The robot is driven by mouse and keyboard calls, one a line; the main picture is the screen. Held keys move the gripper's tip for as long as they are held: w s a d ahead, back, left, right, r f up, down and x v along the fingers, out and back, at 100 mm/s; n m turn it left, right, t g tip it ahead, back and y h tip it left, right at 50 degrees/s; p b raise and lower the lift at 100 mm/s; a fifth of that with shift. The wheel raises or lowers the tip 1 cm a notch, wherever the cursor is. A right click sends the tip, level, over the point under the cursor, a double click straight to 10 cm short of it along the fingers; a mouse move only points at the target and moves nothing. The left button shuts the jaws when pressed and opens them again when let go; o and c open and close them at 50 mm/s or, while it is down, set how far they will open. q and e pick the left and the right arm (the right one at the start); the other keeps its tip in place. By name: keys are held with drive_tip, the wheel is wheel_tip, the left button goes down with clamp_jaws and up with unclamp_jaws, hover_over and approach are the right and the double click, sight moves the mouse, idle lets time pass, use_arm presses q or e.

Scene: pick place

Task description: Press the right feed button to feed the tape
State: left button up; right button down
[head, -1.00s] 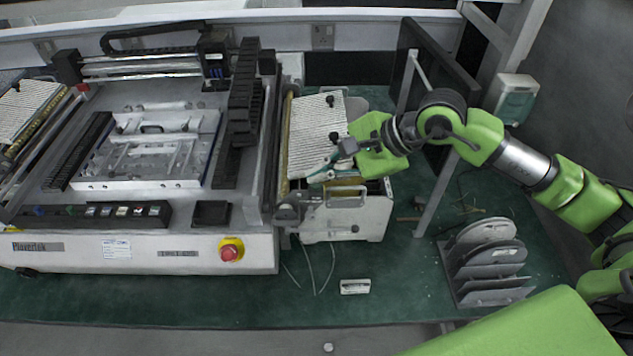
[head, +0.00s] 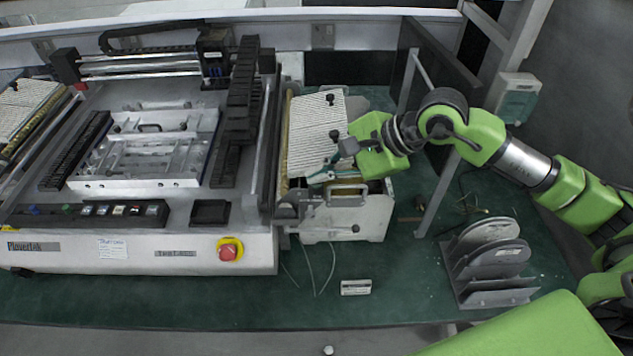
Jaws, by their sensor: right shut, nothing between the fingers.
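The tape feeder unit (head: 345,222) stands at the right side of the white placement machine (head: 140,245), with a ribbed light panel (head: 308,125) on top. My right gripper (head: 322,176) is shut and empty, its tip over the lower front part of the ribbed panel. Whether the tip touches the panel or a button there I cannot tell. The right feed button itself is too small to make out. My left gripper is not in view.
A red emergency stop on a yellow base (head: 229,251) is on the machine's front. A rack of grey reels (head: 490,262) stands at the right of the green table. A small white box (head: 355,287) lies in front of the feeder. A post and dark panel stand behind my right arm.

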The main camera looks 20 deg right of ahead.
sight(320, 184)
drive_tip(key=shift+f, duration=0.2)
idle(0.4)
drive_tip(key=shift+r, duration=0.6)
drive_tip(key=shift+r+p, duration=1)
drive_tip(key=shift+r, duration=2.05)
